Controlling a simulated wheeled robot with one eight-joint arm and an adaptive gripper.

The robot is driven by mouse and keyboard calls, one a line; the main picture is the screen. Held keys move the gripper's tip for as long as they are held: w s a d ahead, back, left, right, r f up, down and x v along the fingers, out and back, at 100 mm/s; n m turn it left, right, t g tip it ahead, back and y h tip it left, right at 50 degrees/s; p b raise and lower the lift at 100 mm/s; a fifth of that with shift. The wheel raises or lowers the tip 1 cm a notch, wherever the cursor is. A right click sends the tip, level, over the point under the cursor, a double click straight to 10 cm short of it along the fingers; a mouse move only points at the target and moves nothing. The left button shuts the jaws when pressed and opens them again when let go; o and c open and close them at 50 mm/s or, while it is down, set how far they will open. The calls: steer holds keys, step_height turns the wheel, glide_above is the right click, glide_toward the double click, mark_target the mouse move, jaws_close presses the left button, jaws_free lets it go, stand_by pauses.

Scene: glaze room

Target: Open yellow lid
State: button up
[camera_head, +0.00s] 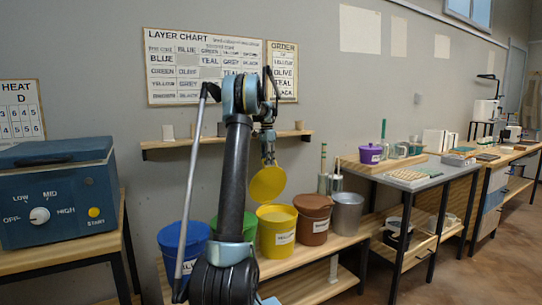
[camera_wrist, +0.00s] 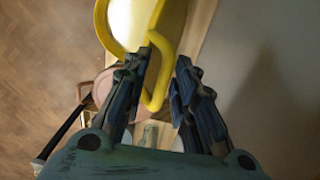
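The yellow lid (camera_head: 267,184) is a round disc, tilted steeply in the air above the yellow bucket (camera_head: 277,234) and apart from it. The bucket stands on a low wooden shelf and has a white label. My gripper (camera_head: 268,158) is just above the lid. In the wrist view, the lid (camera_wrist: 180,22) shows at the top, and its looped handle (camera_wrist: 166,75) lies between the fingers of my gripper (camera_wrist: 161,72). The lid hangs from my gripper by this handle. The left finger hides part of the handle.
A blue bucket (camera_head: 184,240) and green bucket stand to the left, partly behind my arm. A brown bucket (camera_head: 313,218) and grey bucket (camera_head: 347,212) stand to the right. A wall shelf (camera_head: 185,144) is behind. A worktable (camera_head: 415,180) with a purple pot (camera_head: 371,154) stands at right.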

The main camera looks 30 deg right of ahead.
steer(key=shift+w+r, duration=0.15)
steer(key=shift+w, duration=0.1)
steer(key=shift+d+r, duration=0.1)
steer(key=shift+r, duration=0.05)
step_height(320, 180, up, 11)
steer(key=shift+w+r, duration=0.15)
steer(key=shift+w, duration=0.1)
stand_by(0.5)
